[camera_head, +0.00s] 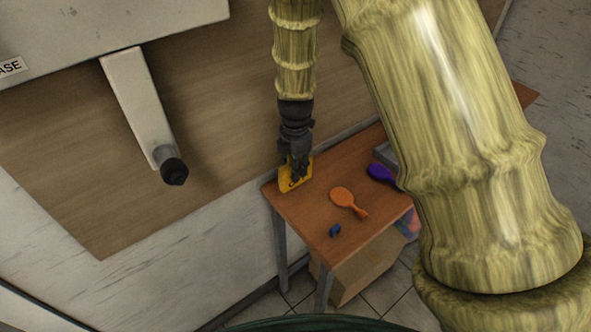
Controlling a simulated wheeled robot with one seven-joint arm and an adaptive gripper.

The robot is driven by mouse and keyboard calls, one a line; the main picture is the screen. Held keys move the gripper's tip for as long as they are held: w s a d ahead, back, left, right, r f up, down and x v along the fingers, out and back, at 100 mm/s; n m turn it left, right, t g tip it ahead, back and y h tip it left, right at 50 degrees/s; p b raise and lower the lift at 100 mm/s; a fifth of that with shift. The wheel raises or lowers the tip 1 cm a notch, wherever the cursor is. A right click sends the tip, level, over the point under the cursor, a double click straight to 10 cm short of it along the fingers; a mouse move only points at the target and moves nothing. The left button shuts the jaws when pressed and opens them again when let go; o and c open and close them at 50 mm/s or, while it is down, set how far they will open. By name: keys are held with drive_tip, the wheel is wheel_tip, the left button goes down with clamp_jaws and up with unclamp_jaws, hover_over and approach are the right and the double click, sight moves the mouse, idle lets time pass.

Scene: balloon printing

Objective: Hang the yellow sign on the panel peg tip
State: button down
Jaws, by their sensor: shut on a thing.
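The yellow sign (287,184) is at the back left corner of the small wooden table, partly covered by my gripper. My gripper (297,176) points down and is shut on the sign. I cannot tell whether the sign still touches the tabletop.
The wooden table (362,245) holds an orange paddle-shaped brush (345,198), a purple one (381,173) and a small blue object (335,231). The brown wall panel (225,110) is behind the peg. My arm covers the right side. Open space lies between peg and table.

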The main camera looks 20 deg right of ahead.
drive_tip(key=shift+f+p, duration=0.7)
drive_tip(key=shift+f, duration=0.2)
drive_tip(key=shift+s+f, duration=0.1)
drive_tip(key=shift+f, duration=0.1)
drive_tip(key=shift+f, duration=0.25)
drive_tip(key=c, duration=1.3)
unclamp_jaws()
drive_tip(key=shift+o, duration=0.2)
drive_tip(key=shift+r+b, duration=1.15)
drive_tip(key=shift+r, duration=0.4)
drive_tip(key=shift+w+a+r+b, duration=0.15)
drive_tip(key=shift+r+b, duration=0.45)
drive_tip(key=shift+r, duration=1.35)
drive_tip(key=shift+w+d+r+b, duration=0.1)
drive_tip(key=shift+r+b, duration=0.5)
drive_tip(key=shift+r, duration=1.35)
